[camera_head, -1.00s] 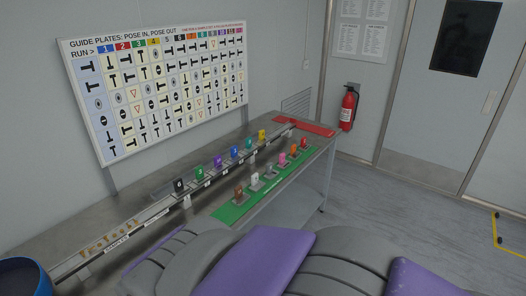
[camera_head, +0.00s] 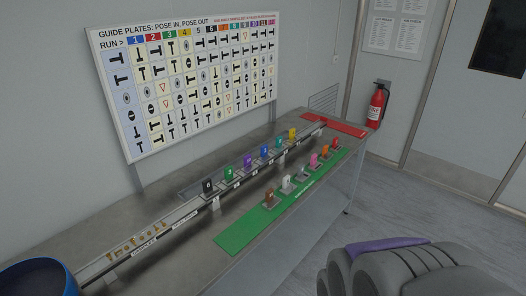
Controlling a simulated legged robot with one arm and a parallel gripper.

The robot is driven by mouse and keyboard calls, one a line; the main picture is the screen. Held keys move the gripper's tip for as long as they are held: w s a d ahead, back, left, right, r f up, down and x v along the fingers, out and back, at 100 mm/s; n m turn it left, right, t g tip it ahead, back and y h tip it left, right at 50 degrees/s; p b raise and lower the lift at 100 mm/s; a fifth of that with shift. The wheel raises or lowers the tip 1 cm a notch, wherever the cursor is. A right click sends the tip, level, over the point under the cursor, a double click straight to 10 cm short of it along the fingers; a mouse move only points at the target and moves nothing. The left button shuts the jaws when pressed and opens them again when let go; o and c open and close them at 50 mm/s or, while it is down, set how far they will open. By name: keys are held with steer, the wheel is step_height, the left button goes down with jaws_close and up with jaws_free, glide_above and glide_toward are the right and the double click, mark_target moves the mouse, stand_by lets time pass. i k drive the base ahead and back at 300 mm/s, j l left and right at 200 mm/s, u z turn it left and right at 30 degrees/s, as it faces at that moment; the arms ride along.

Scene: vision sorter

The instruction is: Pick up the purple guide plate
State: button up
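The purple guide plate (camera_head: 247,161) stands upright in the row on the long rail. It is between a green plate (camera_head: 229,174) on its near left and a blue plate (camera_head: 265,151) on its far right. A black plate (camera_head: 207,187) is nearest in that row and a yellow plate (camera_head: 292,134) is farthest.
A green mat (camera_head: 236,237) in front of the rail holds several plates, including brown (camera_head: 269,197) and pink (camera_head: 313,160). A red mat (camera_head: 334,125) lies at the far end. A blue round container (camera_head: 38,278) is at bottom left. A chart board (camera_head: 135,153) stands behind.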

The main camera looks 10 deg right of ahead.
mark_target(249, 167)
steer(key=i+l+u, duration=0.35)
steer(key=i, duration=0.45)
steer(key=i+l+u, duration=0.3)
steer(key=i+l, duration=0.4)
